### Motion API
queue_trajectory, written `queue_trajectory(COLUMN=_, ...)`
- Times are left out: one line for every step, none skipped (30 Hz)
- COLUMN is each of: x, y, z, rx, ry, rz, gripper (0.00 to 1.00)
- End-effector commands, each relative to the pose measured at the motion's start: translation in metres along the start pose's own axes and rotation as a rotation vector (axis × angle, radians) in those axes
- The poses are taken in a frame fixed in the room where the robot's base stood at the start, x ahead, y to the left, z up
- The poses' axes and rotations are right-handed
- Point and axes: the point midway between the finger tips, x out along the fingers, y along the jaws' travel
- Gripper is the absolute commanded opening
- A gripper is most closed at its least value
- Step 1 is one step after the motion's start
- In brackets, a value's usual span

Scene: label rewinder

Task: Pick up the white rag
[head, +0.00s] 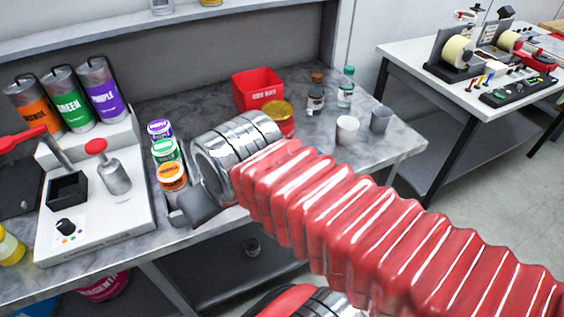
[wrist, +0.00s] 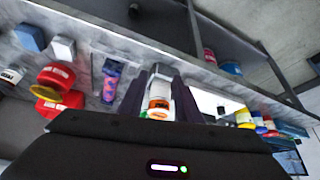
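I cannot make out a white rag in either view. My gripper (head: 195,207) is at the front edge of the grey marbled bench, just right of the small orange-labelled jar (head: 172,177). In the wrist view my gripper's two dark fingers (wrist: 164,100) stand apart, so it is open. A white and orange jar (wrist: 158,97) shows in the gap between them; I see no clear grip on it. My silver wrist and red ribbed arm hide part of the bench in the head view.
Jars with green (head: 165,151) and purple (head: 160,131) labels stand behind the orange one. A red bin (head: 257,89), a yellow-lidded red tub (head: 279,117), bottles and two cups stand farther right. A white dispenser (head: 100,215) fills the left. A second table (head: 420,62) stands at right.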

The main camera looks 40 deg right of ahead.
Motion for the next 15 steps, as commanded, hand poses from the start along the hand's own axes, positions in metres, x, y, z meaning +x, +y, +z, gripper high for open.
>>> queue_trajectory(x=-0.0001, y=0.0, z=0.0, rx=0.0, ry=0.0, rz=0.0, gripper=0.31)
queue_trajectory(x=0.0, y=0.0, z=0.0, rx=0.0, ry=0.0, rz=0.0, gripper=0.31)
queue_trajectory(x=-0.0001, y=0.0, z=0.0, rx=0.0, ry=0.0, rz=0.0, gripper=0.31)
queue_trajectory(x=-0.0001, y=0.0, z=0.0, rx=0.0, ry=0.0, rz=0.0, gripper=0.31)
queue_trajectory(x=0.0, y=0.0, z=0.0, rx=0.0, ry=0.0, rz=0.0, gripper=0.31)
queue_trajectory(x=-0.0001, y=0.0, z=0.0, rx=0.0, ry=0.0, rz=0.0, gripper=0.33)
queue_trajectory(x=-0.0001, y=0.0, z=0.0, rx=0.001, ry=0.0, rz=0.0, gripper=0.35)
queue_trajectory(x=-0.0003, y=0.0002, z=-0.0003, rx=0.004, ry=0.0, rz=0.0, gripper=0.37)
queue_trajectory(x=-0.0004, y=0.0007, z=-0.0008, rx=0.012, ry=0.0, rz=0.001, gripper=0.4)
queue_trajectory(x=-0.0004, y=0.0013, z=-0.0012, rx=0.022, ry=-0.001, rz=0.001, gripper=0.42)
queue_trajectory(x=-0.0002, y=0.0021, z=-0.0018, rx=0.035, ry=-0.001, rz=0.002, gripper=0.44)
queue_trajectory(x=0.0, y=0.0035, z=-0.0028, rx=0.063, ry=-0.002, rz=0.004, gripper=0.47)
queue_trajectory(x=0.0002, y=0.0046, z=-0.0038, rx=0.087, ry=-0.004, rz=0.005, gripper=0.49)
queue_trajectory(x=0.0006, y=0.0062, z=-0.005, rx=0.119, ry=-0.005, rz=0.007, gripper=0.51)
queue_trajectory(x=0.0013, y=0.0091, z=-0.0068, rx=0.169, ry=-0.008, rz=0.01, gripper=0.54)
